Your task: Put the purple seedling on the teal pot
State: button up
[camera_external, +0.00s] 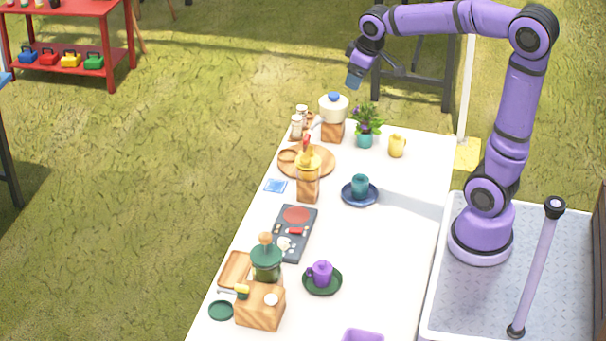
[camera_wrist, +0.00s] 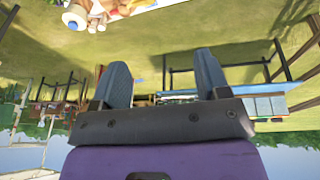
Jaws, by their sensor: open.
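A leafy green plant with purple bits (camera_external: 367,117), likely the purple seedling, stands upright at the table's far end. It is at the mouth of a small teal pot (camera_external: 365,140); I cannot tell whether it is seated in it. A teal cup (camera_external: 360,185) stands on a dark blue saucer (camera_external: 348,197) nearer the middle. My gripper (camera_external: 355,78) is raised in the air beyond the table's far end, above and apart from the plant. In the wrist view, its two fingers (camera_wrist: 163,82) are spread with nothing between them.
A white pot with a blue knob (camera_external: 334,108) and a yellow jug (camera_external: 397,146) flank the plant. A wooden board (camera_external: 322,170), a dark tray (camera_external: 283,247) and a purple cup (camera_external: 321,270) stand nearer. The table's right side (camera_external: 400,240) is mostly clear.

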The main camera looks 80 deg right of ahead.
jog(key=s+a+f+t, duration=0.1)
jog(key=s+a, duration=0.5)
jog(key=s, duration=0.3)
jog(key=s+a+f+n+t+y, duration=0.1)
jog(key=s+a, duration=0.6)
jog(key=s, duration=0.3)
